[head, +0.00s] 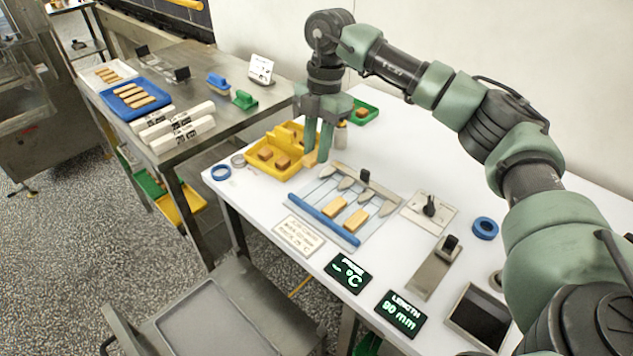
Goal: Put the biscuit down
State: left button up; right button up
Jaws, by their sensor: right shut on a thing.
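My right gripper (316,158) points down over the white table, at the right edge of the yellow tray. It is shut on a tan biscuit (309,159), partly hidden by the fingers; I cannot tell whether the biscuit touches anything below. The yellow tray (251,160) holds several biscuits, two of them clear at its front. In front and to the right of the gripper lies the pale mesh panel (312,196) with a blue bar (323,220) along its front. Two biscuits (334,206) (356,219) lie on it. My left gripper is out of view.
Grey pointed pieces line the mesh's back and right side. A lever plate (429,211), a blue ring (485,228) and two dark displays (348,272) (401,314) stand around it. A green tray (364,112) is behind the gripper. A steel table (215,95) stands left.

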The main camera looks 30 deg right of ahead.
aim_at(315, 197)
notch_tip(315, 197, down, 11)
jog(key=shift+r+p, duration=0.1)
jog(key=shift+p, duration=0.55)
jog(key=shift+f, duration=0.25)
jog(key=o, duration=1)
jog(key=shift+r, duration=0.1)
jog(key=r, duration=0.4)
jog(key=d+r+b, duration=0.1)
jog(key=r, duration=0.3)
jog(key=r+b, duration=0.1)
jog(key=r, duration=0.3)
jog(key=shift+w+d, duration=0.3)
jog(key=shift+d, duration=0.05)
